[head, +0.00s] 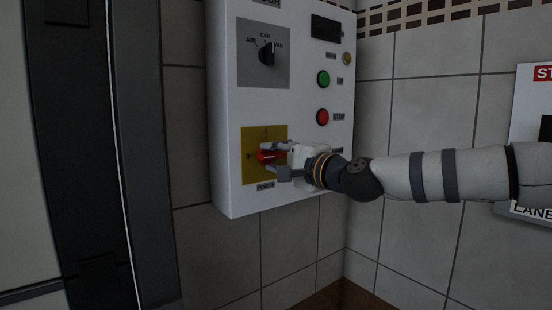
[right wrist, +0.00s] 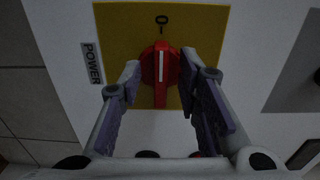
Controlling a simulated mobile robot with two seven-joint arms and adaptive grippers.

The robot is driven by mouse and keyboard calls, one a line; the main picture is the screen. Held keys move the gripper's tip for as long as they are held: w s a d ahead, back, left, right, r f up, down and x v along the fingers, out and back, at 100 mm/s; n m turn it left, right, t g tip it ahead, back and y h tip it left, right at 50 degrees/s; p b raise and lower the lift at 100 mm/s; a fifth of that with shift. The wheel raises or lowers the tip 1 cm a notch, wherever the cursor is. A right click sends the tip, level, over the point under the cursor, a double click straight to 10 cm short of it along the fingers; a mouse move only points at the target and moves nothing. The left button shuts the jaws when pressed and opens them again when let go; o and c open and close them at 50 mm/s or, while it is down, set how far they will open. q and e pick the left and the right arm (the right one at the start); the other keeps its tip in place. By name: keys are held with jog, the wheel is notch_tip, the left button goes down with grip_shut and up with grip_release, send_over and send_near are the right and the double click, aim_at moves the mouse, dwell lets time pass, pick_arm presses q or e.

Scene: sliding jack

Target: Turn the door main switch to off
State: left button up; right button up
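The red power switch (head: 267,156) sits on a yellow plate (head: 250,176) low on the white control box. It also shows in the right wrist view (right wrist: 160,70), where the white line on its handle points at the "O" mark on the plate. My right gripper (head: 275,158) is at the switch, with one finger on each side of it. In the right wrist view its fingertips (right wrist: 160,74) stand apart beside the round red body; whether they touch it, I cannot tell. My left gripper is not in view.
The control box (head: 300,90) also carries a black selector knob (head: 267,55), a green button (head: 323,79) and a red button (head: 322,117) above my right gripper. A second sign or panel (head: 530,100) is on the right wall. A dark door frame (head: 90,150) stands at left.

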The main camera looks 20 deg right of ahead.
jog(key=v, duration=1.2)
